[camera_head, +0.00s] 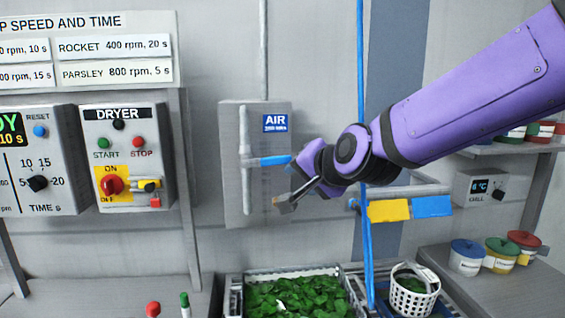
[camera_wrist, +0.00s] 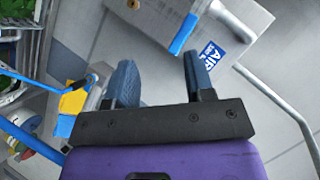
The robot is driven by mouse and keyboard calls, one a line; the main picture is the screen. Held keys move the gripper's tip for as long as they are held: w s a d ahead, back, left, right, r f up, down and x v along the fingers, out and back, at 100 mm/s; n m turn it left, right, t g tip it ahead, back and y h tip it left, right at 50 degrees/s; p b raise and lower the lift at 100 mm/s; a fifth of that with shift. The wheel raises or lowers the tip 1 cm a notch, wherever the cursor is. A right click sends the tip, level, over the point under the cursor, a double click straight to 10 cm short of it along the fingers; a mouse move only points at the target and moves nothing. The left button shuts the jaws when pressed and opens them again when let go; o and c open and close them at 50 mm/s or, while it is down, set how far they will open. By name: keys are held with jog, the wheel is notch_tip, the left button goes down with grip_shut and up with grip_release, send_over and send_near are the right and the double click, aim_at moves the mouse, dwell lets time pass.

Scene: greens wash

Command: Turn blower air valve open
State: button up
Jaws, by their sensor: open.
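The air valve's blue handle (camera_head: 270,161) points sideways to the right from a vertical grey pipe (camera_head: 245,185) on the grey AIR panel. The handle also shows in the wrist view (camera_wrist: 183,35), just beyond the tip of the right-hand finger. My gripper (camera_head: 283,188) is open and empty, at the right side of the panel, close to the handle's outer end. In the wrist view its two dark fingers (camera_wrist: 160,62) stand apart with nothing between them. Whether a finger touches the handle I cannot tell.
A blue AIR label (camera_head: 276,123) sits above the handle. The dryer panel (camera_head: 125,160) is to the left. A blue hose (camera_head: 362,90) hangs behind my arm, near a rail with yellow (camera_head: 389,211) and blue tags. Below are a greens tray (camera_head: 295,300) and a white basket (camera_head: 413,297).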

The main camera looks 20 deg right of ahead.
aim_at(278, 161)
jog(key=w+m+t+h, duration=0.1)
jog(key=w+m+h, duration=0.1)
jog(key=w, duration=0.4)
jog(key=w+f+m+t+h, duration=0.1)
jog(key=w+m+t, duration=0.1)
jog(key=w+m, duration=0.3)
jog(key=w+m+t+h, duration=0.2)
jog(key=w+m, duration=0.1)
jog(key=w, duration=0.4)
jog(key=shift+w+d+f+h, duration=0.2)
jog(key=shift+f+h, duration=0.1)
jog(key=shift+c, duration=0.2)
grip_shut()
